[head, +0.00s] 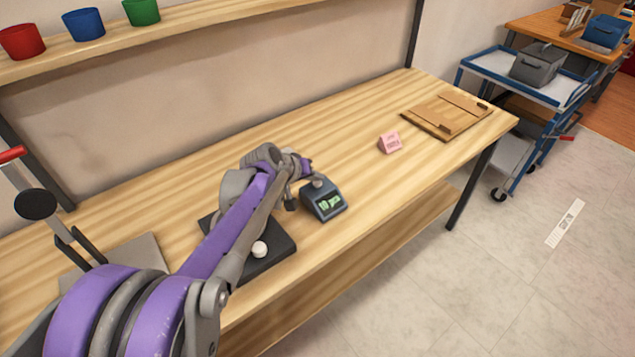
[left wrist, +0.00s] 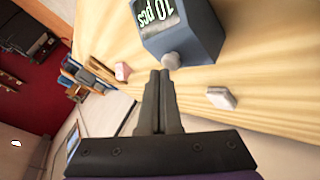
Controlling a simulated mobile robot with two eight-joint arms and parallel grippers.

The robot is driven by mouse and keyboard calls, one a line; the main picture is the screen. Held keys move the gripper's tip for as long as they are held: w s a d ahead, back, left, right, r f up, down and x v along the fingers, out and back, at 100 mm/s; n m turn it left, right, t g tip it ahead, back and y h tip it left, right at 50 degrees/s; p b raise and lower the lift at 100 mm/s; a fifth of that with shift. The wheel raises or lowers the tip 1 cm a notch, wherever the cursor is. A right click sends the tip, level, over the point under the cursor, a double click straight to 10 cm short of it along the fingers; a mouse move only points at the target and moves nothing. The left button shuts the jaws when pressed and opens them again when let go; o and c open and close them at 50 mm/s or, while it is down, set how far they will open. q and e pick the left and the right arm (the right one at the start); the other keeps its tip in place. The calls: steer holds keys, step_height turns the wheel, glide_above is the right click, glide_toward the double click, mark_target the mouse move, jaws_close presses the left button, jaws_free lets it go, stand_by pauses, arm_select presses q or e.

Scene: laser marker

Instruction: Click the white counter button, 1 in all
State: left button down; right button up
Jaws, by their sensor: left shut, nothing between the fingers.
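The counter (head: 323,202) is a small blue-grey box on the wooden table with a lit green display. In the left wrist view the counter (left wrist: 183,32) shows "10 pcs", turned in the picture. Its light, round button (head: 318,182) sticks out of the top; it also shows in the left wrist view (left wrist: 171,61). My left gripper (left wrist: 161,73) is shut and empty, its dark fingertips close beside the button. I cannot tell whether they touch it. In the head view its fingers are hard to make out behind the arm's end. My right gripper is not in view.
A black base with a white knob (head: 259,249) lies partly under my left arm. A blue trolley (head: 500,66) stands beyond. A shelf with cups hangs behind.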

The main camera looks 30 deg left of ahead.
mark_target(315, 187)
arm_select(q)
steer(key=shift+f, duration=0.5)
stand_by(0.7)
steer(key=shift+r, duration=0.15)
steer(key=shift+r+p, duration=0.55)
steer(key=shift+r, duration=0.25)
step_height(315, 187, up, 5)
steer(key=p, duration=0.4)
stand_by(0.4)
stand_by(0.4)
